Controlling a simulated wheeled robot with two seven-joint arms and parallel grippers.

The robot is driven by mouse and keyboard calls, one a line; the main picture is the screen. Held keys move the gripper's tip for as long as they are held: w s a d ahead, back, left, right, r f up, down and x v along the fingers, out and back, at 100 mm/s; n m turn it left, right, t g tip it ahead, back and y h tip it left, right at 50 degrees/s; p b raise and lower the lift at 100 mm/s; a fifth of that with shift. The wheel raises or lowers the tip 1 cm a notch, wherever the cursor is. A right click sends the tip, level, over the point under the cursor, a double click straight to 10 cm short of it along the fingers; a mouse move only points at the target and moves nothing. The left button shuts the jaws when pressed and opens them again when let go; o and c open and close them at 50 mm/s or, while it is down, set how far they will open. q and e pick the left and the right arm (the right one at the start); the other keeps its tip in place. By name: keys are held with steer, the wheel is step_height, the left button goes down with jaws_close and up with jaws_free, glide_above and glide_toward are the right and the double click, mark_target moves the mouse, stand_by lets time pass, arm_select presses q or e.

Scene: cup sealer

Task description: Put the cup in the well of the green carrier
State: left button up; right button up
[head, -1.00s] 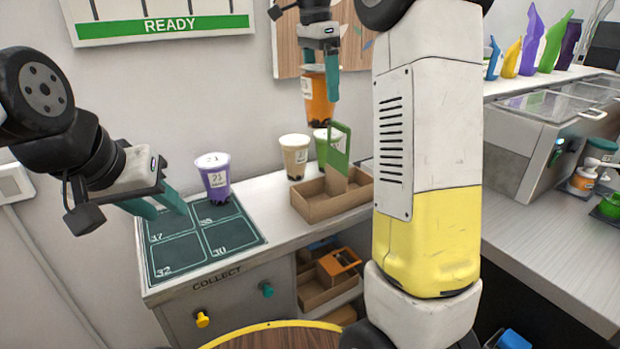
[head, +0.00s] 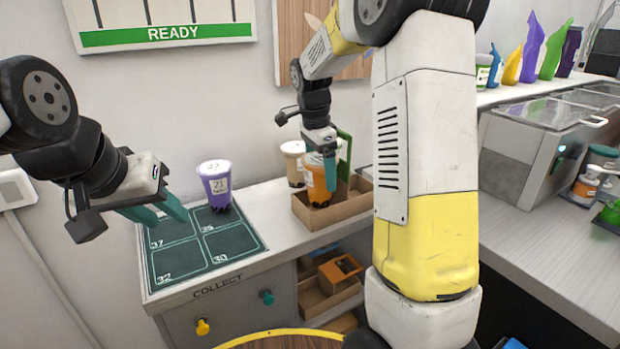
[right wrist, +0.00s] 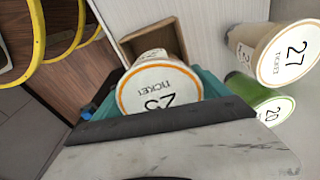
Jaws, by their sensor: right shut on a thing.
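The orange cup (head: 318,190) is upright in my right gripper (head: 320,172), which is shut on it. The cup is at the left part of the brown cardboard carrier with a green handle (head: 344,152); the carrier's tray (head: 345,214) stands on the counter. I cannot tell whether the cup's base is inside the well or just above it. In the right wrist view the cup's white lid (right wrist: 158,88) sits between the fingers, with an open carrier compartment (right wrist: 155,40) beyond it. My left gripper (head: 160,212) is open and empty near the green mat.
A purple cup (head: 216,184) stands on the numbered green mat (head: 205,248). A tan cup (head: 293,160) stands behind the carrier; a green cup (right wrist: 266,100) shows beside it in the wrist view. More carriers lie on a shelf (head: 325,298) below.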

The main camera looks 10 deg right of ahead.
steer(key=shift+f, duration=1.55)
steer(key=shift+f, duration=0.1)
steer(key=o, duration=1.9)
steer(key=r, duration=0.3)
steer(key=a+r, duration=0.1)
steer(key=r, duration=0.6)
steer(key=shift+s+a+r, duration=0.1)
steer(key=shift+a+r, duration=0.05)
steer(key=shift+r, duration=0.15)
steer(key=shift+s+r, duration=0.15)
steer(key=shift+r, duration=0.55)
steer(key=shift+s+a+f+n+t+y, duration=0.15)
steer(key=shift+s+n+t+y, duration=0.65)
steer(key=shift+s+n, duration=2.55)
steer(key=shift+s+a+r+n+t+y, duration=0.1)
steer(key=shift+s+a+n+t+y, duration=0.25)
steer(key=shift+s+n+t, duration=2.75)
steer(key=shift+s+a+f+n+g+y, duration=0.1)
steer(key=shift+s+n+g+y, duration=1.1)
steer(key=shift+s, duration=4.3)
